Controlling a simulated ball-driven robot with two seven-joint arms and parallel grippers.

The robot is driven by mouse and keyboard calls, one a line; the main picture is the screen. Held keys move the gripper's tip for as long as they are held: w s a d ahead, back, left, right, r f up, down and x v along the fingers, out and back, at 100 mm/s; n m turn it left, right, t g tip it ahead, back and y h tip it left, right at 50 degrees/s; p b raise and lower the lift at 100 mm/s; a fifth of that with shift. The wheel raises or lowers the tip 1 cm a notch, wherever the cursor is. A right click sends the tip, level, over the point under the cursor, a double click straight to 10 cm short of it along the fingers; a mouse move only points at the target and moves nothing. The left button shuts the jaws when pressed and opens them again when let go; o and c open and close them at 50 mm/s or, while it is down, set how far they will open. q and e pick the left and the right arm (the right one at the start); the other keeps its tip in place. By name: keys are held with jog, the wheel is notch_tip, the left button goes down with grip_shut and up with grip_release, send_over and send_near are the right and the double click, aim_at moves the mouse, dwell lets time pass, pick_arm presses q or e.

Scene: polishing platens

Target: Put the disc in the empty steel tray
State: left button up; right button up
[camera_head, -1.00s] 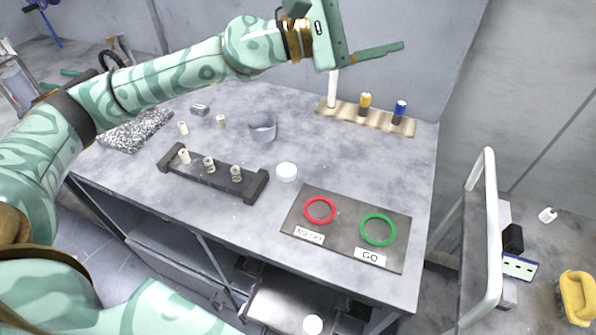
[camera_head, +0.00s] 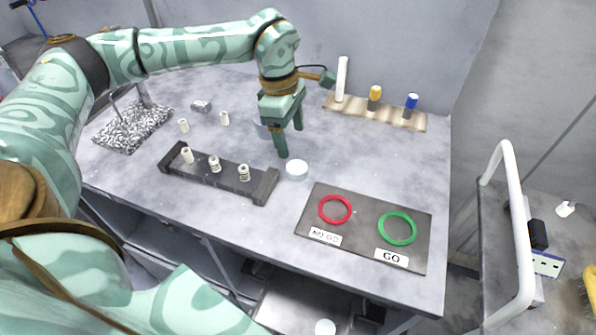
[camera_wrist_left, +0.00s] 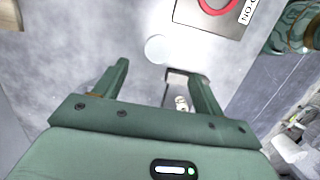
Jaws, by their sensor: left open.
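A white disc (camera_head: 297,170) lies flat on the grey bench, between the dark rack and the gauge plate. It also shows in the left wrist view (camera_wrist_left: 157,49), beyond and between the fingertips. My left gripper (camera_head: 290,142) points down just behind the disc, open and empty, not touching it as far as I can see. A steel tray (camera_head: 285,297) shows below the bench's front edge, cut off by the picture's bottom. A second white round thing (camera_head: 325,327) shows at its lower right. No other steel tray can be made out. My right gripper is out of view.
A dark rack (camera_head: 215,180) with several pale pegs stands left of the disc. A dark plate (camera_head: 362,256) with red and green rings lies right. A wooden holder (camera_head: 391,117) with upright tools stands behind.

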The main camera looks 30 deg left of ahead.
aim_at(297, 167)
pick_arm(q)
jog(key=f, duration=0.3)
jog(key=shift+w+d+f+b, duration=0.1)
jog(key=shift+d+f+b, duration=0.05)
jog(key=shift+d+b, duration=0.15)
jog(key=shift+f, duration=0.85)
jog(key=f, duration=0.1)
jog(key=f+b, duration=0.1)
jog(key=f, duration=0.2)
jog(key=shift+w+d+f+b, duration=0.1)
jog(key=shift+w+d+b, duration=0.15)
jog(key=shift+b, duration=0.15)
jog(key=shift+s, duration=0.1)
jog(key=shift+c, duration=0.2)
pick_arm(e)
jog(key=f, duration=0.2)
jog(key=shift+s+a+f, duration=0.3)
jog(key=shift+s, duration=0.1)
pick_arm(q)
jog(key=c, duration=1.1)
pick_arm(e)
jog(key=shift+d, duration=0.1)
pick_arm(q)
jog(key=shift+r, duration=0.2)
jog(key=shift+c, duration=0.2)
